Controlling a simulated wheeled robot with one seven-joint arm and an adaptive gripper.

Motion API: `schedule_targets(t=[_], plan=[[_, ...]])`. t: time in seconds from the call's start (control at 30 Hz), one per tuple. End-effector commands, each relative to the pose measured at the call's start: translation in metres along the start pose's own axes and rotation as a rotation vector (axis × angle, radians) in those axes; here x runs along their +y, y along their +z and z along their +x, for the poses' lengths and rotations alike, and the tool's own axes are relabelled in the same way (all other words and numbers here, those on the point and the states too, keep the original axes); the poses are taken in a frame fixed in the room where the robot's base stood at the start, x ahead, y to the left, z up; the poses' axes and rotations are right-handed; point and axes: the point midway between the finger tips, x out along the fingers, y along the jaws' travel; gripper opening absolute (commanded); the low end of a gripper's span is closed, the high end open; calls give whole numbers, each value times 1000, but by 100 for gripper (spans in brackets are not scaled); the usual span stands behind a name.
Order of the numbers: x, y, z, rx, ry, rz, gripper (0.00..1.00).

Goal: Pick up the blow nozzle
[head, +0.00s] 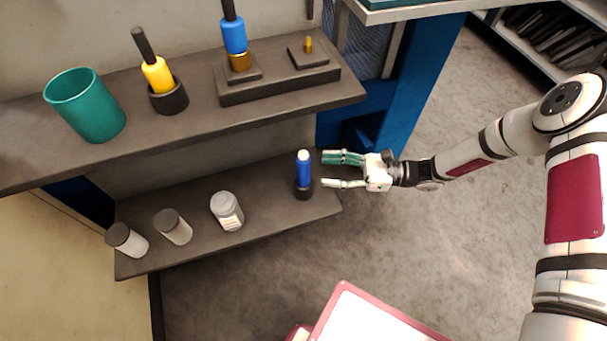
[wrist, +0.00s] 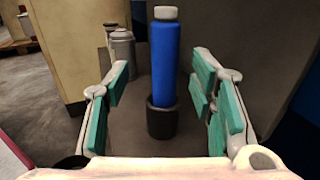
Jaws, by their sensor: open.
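The blow nozzle appears to be the blue cylinder (head: 303,172) with a pale tip. It stands upright in a small black cup (head: 303,192) near the right end of the lower shelf. In the wrist view the blue nozzle (wrist: 165,62) rises from the black cup (wrist: 161,123) in the middle. My gripper (head: 324,170) is open just right of the nozzle in the head view, its fingers pointing at it. In the wrist view the green finger pads show to either side of the nozzle, apart from it. Nothing is held.
A white jar (head: 228,211) and two grey-capped containers stand left on the lower shelf (head: 265,205). The upper shelf (head: 190,121) holds a teal cup (head: 88,105), a yellow tool (head: 157,75) and a blue tool (head: 233,36). A blue cabinet side stands behind my gripper.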

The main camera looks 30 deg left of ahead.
Motion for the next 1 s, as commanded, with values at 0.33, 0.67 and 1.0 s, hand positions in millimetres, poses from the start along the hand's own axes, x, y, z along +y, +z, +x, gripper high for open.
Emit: schedule_targets(t=[0.33,0.67,1.0], plan=[[-2,0,30,0,2,-1,50],[-6,1,70,0,2,-1,50],[-6,2,73,0,1,-1,34]])
